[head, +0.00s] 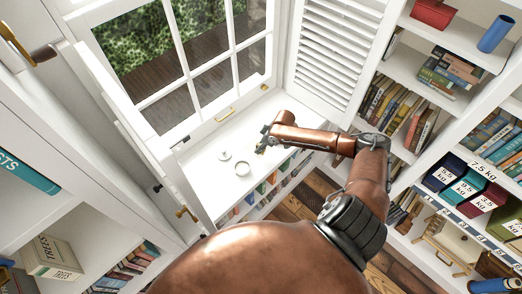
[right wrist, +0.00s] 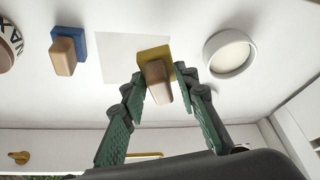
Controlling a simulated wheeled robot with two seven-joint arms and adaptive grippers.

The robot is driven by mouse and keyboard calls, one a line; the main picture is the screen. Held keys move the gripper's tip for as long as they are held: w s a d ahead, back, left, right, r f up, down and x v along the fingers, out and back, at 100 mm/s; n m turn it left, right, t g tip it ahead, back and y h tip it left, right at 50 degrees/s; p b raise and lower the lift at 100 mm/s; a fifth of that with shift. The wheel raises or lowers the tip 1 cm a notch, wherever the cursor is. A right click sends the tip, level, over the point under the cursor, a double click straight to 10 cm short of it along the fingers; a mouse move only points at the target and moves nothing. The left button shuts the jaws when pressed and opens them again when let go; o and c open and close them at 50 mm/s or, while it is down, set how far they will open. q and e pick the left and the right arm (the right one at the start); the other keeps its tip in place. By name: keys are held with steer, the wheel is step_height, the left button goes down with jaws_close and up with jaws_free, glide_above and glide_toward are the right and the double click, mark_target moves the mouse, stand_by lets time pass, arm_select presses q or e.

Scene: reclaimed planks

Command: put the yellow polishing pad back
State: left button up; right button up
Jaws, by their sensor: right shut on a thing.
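The yellow polishing pad (right wrist: 150,53) has a tan block handle (right wrist: 158,82). My right gripper (right wrist: 161,80) has its green fingers on both sides of that handle and is shut on it. The pad overlaps the edge of a pale square (right wrist: 117,56) on the white surface. I cannot tell whether the pad touches that surface. In the head view my right gripper (head: 264,139) is over the white window ledge (head: 205,182), and only a little yellow shows below it. My left gripper is not in view.
A blue pad (right wrist: 80,45) with a tan handle is on one side of the pale square. A round white dish (right wrist: 230,53) is on the other. The window (head: 190,65) and louvred shutter (head: 335,55) border the ledge.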

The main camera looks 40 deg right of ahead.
steer(key=shift+w+d+f, duration=0.3)
steer(key=shift+f, duration=0.2)
steer(key=shift+w+d+f, duration=0.25)
steer(key=shift+w+f, duration=0.05)
steer(key=shift+f, duration=1.7)
steer(key=o, duration=1)
steer(key=v, duration=1.2)
steer(key=shift+p, duration=0.35)
